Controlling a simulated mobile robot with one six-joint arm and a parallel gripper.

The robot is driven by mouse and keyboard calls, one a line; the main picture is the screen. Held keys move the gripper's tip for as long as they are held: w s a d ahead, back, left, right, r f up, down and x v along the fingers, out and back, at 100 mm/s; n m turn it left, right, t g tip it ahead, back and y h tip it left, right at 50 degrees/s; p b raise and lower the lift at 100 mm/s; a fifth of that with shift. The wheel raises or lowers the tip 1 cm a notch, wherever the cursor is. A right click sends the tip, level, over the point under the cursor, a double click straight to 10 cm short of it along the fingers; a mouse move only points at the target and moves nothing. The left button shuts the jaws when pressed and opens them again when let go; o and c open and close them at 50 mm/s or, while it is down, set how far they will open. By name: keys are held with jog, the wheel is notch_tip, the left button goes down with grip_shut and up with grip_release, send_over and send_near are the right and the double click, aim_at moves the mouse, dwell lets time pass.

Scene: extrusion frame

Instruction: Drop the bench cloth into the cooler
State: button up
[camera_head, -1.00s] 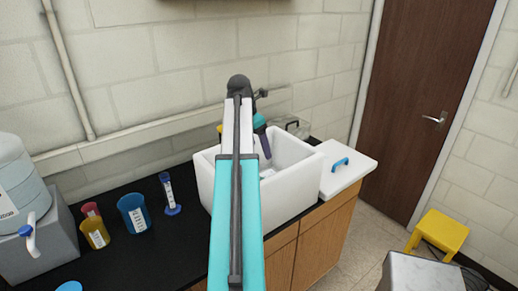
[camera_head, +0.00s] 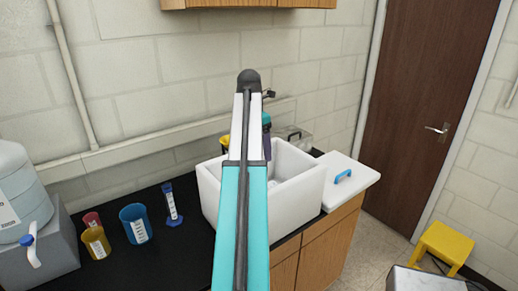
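The cooler (camera_head: 308,195) is an open white box on the black bench top. Its white lid (camera_head: 354,182) with a blue handle lies beside it at the right. My arm crosses in front of the cooler and hides its left part. The dark purple end of my arm, with my gripper (camera_head: 267,152), shows just right of the arm at the cooler's opening; its fingers cannot be made out. A pale patch shows low inside the cooler, too unclear to name. I cannot make out the bench cloth.
A blue beaker (camera_head: 136,224), a yellow beaker (camera_head: 96,242), a red cup (camera_head: 91,219) and a blue-based cylinder (camera_head: 171,205) stand left of the cooler. A water jug (camera_head: 20,195) is at far left. A yellow stool (camera_head: 443,243) stands on the floor near the brown door.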

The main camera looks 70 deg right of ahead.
jog(key=shift+r, duration=0.1)
notch_tip(320, 180, up, 7)
jog(key=b, duration=0.3)
jog(key=shift+w+a, duration=0.35)
jog(key=shift+a, duration=0.1)
jog(key=shift+r, duration=0.1)
dwell(0.7)
